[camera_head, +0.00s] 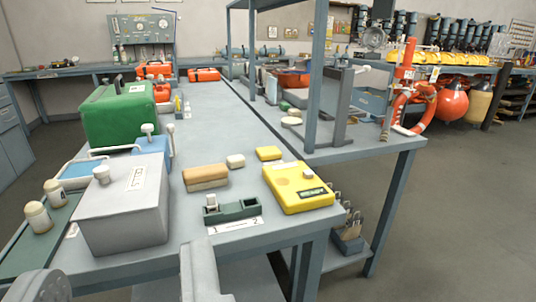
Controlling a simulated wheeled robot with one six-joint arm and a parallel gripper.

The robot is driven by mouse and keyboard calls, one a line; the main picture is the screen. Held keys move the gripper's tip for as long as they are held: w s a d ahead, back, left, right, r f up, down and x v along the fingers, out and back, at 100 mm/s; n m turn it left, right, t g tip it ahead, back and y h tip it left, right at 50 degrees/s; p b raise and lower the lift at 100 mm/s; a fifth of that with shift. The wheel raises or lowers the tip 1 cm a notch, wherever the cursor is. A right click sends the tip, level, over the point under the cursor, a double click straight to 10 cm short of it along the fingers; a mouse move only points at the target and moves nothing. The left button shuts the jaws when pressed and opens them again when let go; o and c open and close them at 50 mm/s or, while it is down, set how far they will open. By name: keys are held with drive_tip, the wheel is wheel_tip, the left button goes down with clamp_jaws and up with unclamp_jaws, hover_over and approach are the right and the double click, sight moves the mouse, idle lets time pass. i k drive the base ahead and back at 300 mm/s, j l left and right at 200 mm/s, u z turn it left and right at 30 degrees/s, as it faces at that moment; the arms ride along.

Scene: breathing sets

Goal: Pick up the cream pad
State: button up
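A small cream pad (236,161) lies on the grey bench top, behind the tan block and left of a small yellow block. A similar pale pad (291,121) lies farther back near the shelf post. A small white piece (211,201) sits at the left slot of a dark green holder (232,211) marked 1 and 2. My gripper (120,262) shows only as two grey parts at the bottom edge, set wide apart with nothing seen between them. It is open and well short of the pads.
A tan block (206,177), a yellow case (298,187) and a small yellow block (269,153) lie around the pad. A grey box (124,205) and a green case (121,115) stand on the left. A shelf post (317,75) rises at right.

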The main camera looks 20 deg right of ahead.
sight(238, 161)
drive_tip(key=i+l, duration=0.7)
drive_tip(key=i, duration=0.25)
